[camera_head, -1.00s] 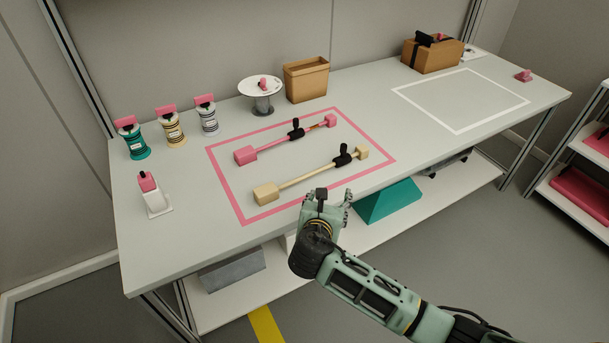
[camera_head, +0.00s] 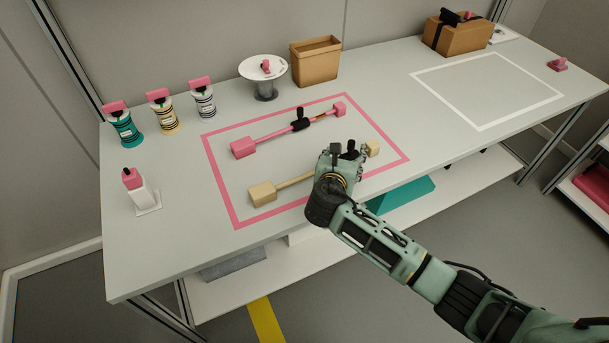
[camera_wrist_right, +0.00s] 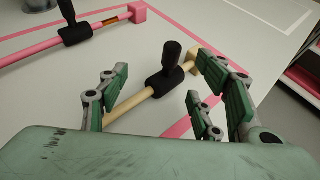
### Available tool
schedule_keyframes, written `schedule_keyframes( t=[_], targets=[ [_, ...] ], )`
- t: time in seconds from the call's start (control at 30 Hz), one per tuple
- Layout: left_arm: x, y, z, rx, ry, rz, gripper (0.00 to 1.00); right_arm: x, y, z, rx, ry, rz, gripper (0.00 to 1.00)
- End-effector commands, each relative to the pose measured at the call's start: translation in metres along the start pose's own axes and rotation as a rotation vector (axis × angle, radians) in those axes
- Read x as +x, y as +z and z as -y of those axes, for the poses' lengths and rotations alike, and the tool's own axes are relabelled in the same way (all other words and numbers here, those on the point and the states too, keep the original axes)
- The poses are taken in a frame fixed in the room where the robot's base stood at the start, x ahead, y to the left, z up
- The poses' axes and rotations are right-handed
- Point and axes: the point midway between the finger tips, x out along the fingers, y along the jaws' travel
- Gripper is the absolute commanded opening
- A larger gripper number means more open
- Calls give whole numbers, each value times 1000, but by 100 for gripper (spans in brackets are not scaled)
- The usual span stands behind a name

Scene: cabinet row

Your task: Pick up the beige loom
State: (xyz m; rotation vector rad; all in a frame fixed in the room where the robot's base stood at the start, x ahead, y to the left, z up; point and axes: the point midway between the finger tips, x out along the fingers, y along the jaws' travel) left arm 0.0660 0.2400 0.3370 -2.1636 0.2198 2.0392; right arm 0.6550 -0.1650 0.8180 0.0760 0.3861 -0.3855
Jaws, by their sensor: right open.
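The beige loom (camera_head: 263,193) lies inside the pink outline at the front of the table, a thin rod with a block at each end. In the right wrist view its black handle (camera_wrist_right: 166,75) stands up from a black sleeve on the rod. My right gripper (camera_head: 343,151) is over the right part of the loom and hides its middle. In the right wrist view, the green fingers of my right gripper (camera_wrist_right: 165,95) are spread on both sides of the handle, apart from it. My left gripper is not in view.
A pink loom (camera_head: 244,147) lies behind the beige one, also in the pink outline. Several spools (camera_head: 163,115), a white round stand (camera_head: 263,68) and a brown bin (camera_head: 315,65) stand behind. The white outlined area (camera_head: 490,90) to the right is clear.

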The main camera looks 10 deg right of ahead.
Motion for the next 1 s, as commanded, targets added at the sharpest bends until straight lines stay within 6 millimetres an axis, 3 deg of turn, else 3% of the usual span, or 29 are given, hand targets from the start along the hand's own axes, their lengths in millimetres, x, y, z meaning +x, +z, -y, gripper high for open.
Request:
schedule_keyframes(
  t=[0.2, 0.47, 1.0],
  targets=[
    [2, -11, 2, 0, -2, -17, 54, 23, -1, 0, 1, 0, 0, 59],
    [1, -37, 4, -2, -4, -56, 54, 24, 0, 0, 1, 1, 0, 59],
    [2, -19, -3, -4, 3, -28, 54, 24, -1, 0, 0, 1, -1, 12]
  ],
)
